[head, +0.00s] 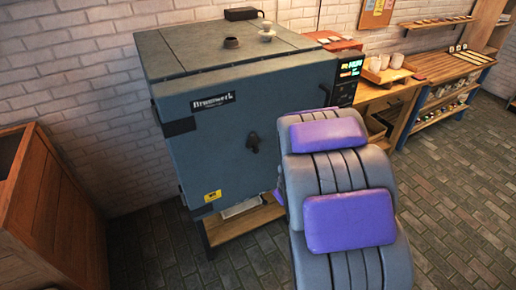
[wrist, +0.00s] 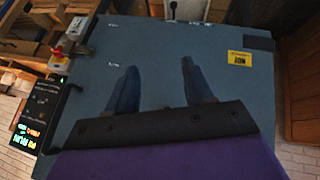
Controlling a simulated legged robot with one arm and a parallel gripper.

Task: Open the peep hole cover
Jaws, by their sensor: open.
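The blue-grey kiln (head: 225,150) stands against the brick wall, its front door closed. A small dark knob-like piece (head: 253,143), apparently the peep hole cover, sits near the middle of the door in the head view. I cannot make it out in the wrist view, where my gripper body may hide it. My gripper (wrist: 160,64) is open and empty, its two fingers spread in front of the kiln door (wrist: 225,95). In the head view my arm's padded links hide the gripper and the right part of the door.
A yellow sticker (head: 212,196) is low on the door; it also shows in the wrist view (wrist: 239,58). A lit control panel (head: 350,68) is at the kiln's right side. A wooden crate (head: 45,200) stands left, shelves (head: 445,75) right. The brick floor (head: 455,190) at right is clear.

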